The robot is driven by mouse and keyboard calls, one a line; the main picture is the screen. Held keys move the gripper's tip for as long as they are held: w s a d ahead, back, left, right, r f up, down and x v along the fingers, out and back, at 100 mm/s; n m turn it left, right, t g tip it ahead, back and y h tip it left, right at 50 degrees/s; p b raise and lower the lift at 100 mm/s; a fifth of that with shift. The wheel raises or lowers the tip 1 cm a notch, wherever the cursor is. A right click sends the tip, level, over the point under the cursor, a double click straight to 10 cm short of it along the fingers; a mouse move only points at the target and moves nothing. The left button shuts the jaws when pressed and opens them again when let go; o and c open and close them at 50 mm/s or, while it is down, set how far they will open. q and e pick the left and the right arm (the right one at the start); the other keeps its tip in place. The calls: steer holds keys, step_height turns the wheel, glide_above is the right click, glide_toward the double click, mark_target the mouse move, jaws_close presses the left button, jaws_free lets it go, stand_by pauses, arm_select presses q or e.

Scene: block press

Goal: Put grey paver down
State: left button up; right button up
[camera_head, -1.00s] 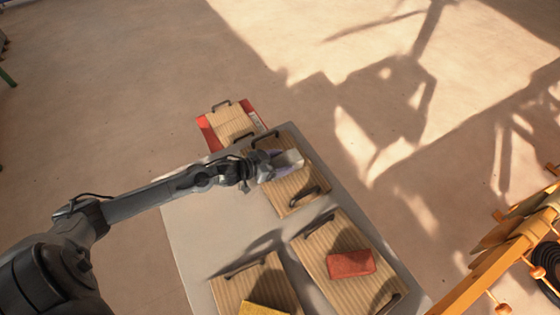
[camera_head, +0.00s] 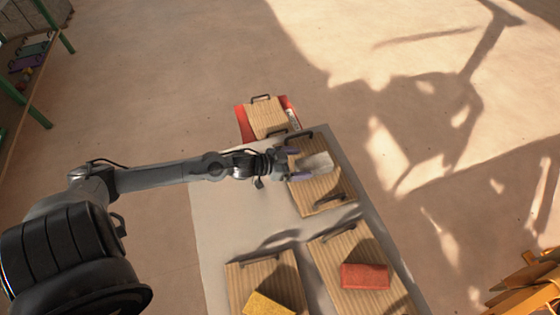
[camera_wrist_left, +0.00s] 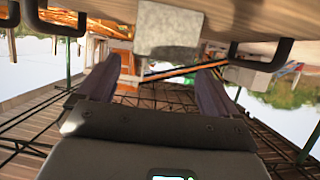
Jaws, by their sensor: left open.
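The grey paver (camera_head: 316,164) rests on a wooden board with black handles (camera_head: 322,197) at the far end of the grey table. In the left wrist view, which looks upside down, the paver (camera_wrist_left: 168,32) sits against the board (camera_wrist_left: 225,18), just beyond the fingertips. My left gripper (camera_head: 298,165) is open and empty, to the left of the paver and pointing at it. Its two purple-grey fingers (camera_wrist_left: 156,80) are spread wide, with a gap to the paver. My right gripper is in neither view.
A red brick (camera_head: 365,276) lies on a second board (camera_head: 335,250) nearer me. A yellow block (camera_head: 266,304) lies on a third board (camera_head: 245,278). Another board (camera_head: 266,117) rests on a red item beyond the table. The grey table (camera_head: 225,220) is bare at left.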

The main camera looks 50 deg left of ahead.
arm_select(q)
steer(key=p+v, duration=0.1)
steer(key=v, duration=0.6)
steer(key=shift+p, duration=0.4)
steer(key=shift+s+r, duration=0.1)
